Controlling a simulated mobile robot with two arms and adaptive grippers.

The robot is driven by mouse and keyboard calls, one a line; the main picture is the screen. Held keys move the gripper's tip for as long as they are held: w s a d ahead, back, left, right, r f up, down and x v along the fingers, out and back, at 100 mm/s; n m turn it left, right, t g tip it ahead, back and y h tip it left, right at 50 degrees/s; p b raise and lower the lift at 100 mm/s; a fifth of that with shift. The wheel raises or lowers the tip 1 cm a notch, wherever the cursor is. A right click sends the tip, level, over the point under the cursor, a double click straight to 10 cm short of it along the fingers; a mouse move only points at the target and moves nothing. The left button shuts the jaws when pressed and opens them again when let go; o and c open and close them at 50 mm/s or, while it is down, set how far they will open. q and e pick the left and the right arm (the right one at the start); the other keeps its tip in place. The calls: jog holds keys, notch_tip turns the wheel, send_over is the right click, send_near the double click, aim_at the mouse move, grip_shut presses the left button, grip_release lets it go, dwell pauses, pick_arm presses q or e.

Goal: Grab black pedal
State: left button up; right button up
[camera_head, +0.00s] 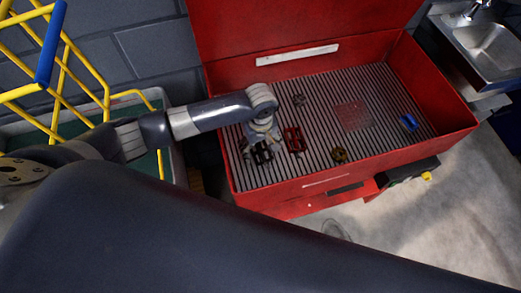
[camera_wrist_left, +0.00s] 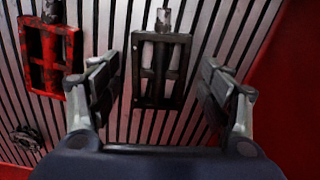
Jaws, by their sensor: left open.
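The black pedal (camera_wrist_left: 159,68) lies on the slatted floor of the red bench, between the spread fingers of my left gripper (camera_wrist_left: 160,80) in the left wrist view. Its short spindle points to the top of that picture. Floor slats show on both sides, so the fingers look apart from it. In the head view my left gripper (camera_head: 261,136) hangs over the left part of the bench, open, with the black pedal (camera_head: 263,154) showing just below it. Height above the pedal is hard to tell. My right gripper is not in view.
A red pedal (camera_wrist_left: 47,58) lies just left of the black one in the wrist view. A blue pedal (camera_head: 409,122), a brownish part (camera_head: 339,155) and a grey part (camera_head: 299,100) lie farther right. The red bench (camera_head: 350,178) has raised walls.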

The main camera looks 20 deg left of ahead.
pick_arm(q)
jog(key=c, duration=1.2)
jog(key=shift+c, duration=0.2)
jog(key=shift+r, duration=0.1)
